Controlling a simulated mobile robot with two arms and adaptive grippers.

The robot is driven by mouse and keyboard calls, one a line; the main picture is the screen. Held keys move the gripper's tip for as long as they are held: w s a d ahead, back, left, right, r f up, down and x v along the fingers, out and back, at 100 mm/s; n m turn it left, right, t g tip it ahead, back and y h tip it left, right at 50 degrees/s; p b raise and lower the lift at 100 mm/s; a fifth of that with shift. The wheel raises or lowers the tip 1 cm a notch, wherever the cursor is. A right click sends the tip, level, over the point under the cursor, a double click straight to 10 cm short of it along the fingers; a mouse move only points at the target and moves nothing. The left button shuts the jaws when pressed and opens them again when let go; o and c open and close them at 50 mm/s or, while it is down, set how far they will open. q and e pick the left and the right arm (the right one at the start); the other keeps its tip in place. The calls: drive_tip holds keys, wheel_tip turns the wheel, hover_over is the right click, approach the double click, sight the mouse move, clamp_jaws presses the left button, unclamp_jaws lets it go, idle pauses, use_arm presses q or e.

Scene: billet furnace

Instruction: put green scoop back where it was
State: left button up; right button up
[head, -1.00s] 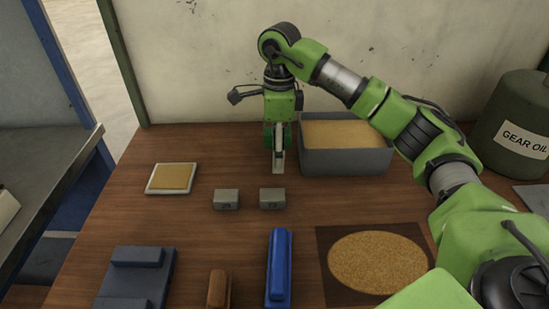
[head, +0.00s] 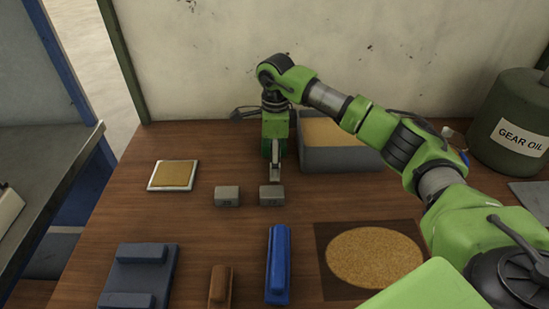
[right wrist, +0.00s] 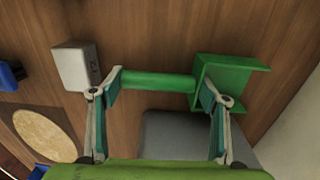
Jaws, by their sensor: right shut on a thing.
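The green scoop shows in the right wrist view, with a straight round handle (right wrist: 158,81) and a flanged green head (right wrist: 235,80) at its right end. My right gripper (right wrist: 160,88) is shut on the scoop, with one finger at each end of the handle. In the head view my right gripper (head: 276,173) points down just behind the right grey block, in front of the bin's left corner. The scoop is mostly hidden there by my wrist. Whether it touches the table I cannot tell. My left gripper is out of view.
Two grey blocks (head: 227,196) (head: 271,195) stand close in front of the gripper. A grey bin (head: 345,160) of tan material is behind right. A white-rimmed tan pad (head: 174,175), blue tool (head: 278,262), brown tool (head: 220,285) and round tan disc (head: 375,257) surround clear wood.

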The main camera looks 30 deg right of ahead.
drive_tip(key=o, duration=1.3)
drive_tip(key=shift+c, duration=0.2)
drive_tip(key=shift+r, duration=0.6)
wheel_tip(320, 180, up, 11)
drive_tip(key=b, duration=0.1)
drive_tip(key=shift+d+b, duration=0.15)
drive_tip(key=shift+b, duration=0.25)
